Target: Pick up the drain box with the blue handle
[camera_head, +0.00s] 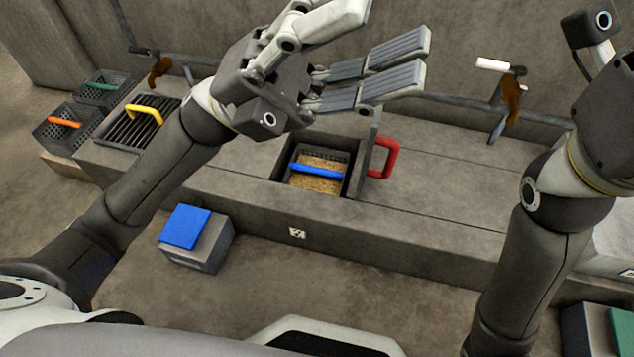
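The drain box (320,187) with the blue handle (316,171) sits in a square recess in the long grey counter. It is a dark mesh basket with tan grain inside, and its handle lies across the top. My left gripper (390,32) is in front of the back wall in the picture, above and right of the box. Its fingers are spread wide, with nothing between them. Only the base of my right gripper (609,112) shows at the right edge; its fingers are out of the frame.
A raised lid with a red handle (386,158) stands at the recess's right side. A grate with a yellow handle (146,113) lies left. Baskets with orange (65,123) and green (100,86) handles stand far left. A blue-topped block (186,227) is in front. Counter right is clear.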

